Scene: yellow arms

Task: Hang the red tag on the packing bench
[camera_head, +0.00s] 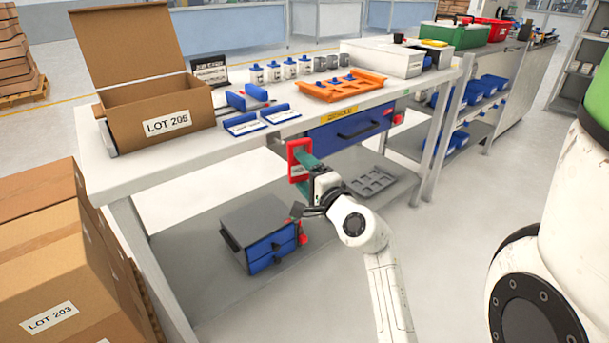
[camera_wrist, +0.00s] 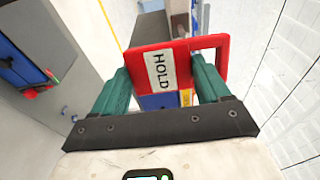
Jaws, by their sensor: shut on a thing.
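The red tag (camera_wrist: 180,62) has a white HOLD label and an open loop at one end. My gripper (camera_wrist: 162,88) has teal fingers shut on the tag, one on each side in the wrist view. In the head view the tag (camera_head: 293,160) and my gripper (camera_head: 308,165) are at the front edge of the packing bench (camera_head: 210,146), left of its blue drawer (camera_head: 345,132). The tag is upright there. I cannot tell whether it touches the bench. A yellow label (camera_head: 339,114) is on the bench front above the drawer.
An open LOT 205 carton (camera_head: 158,108), an orange tray (camera_head: 345,88) and several bottles stand on the bench top. A small blue drawer unit (camera_head: 262,235) and a grey tray (camera_head: 371,181) are on the lower shelf. Stacked cartons (camera_head: 50,255) stand at left.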

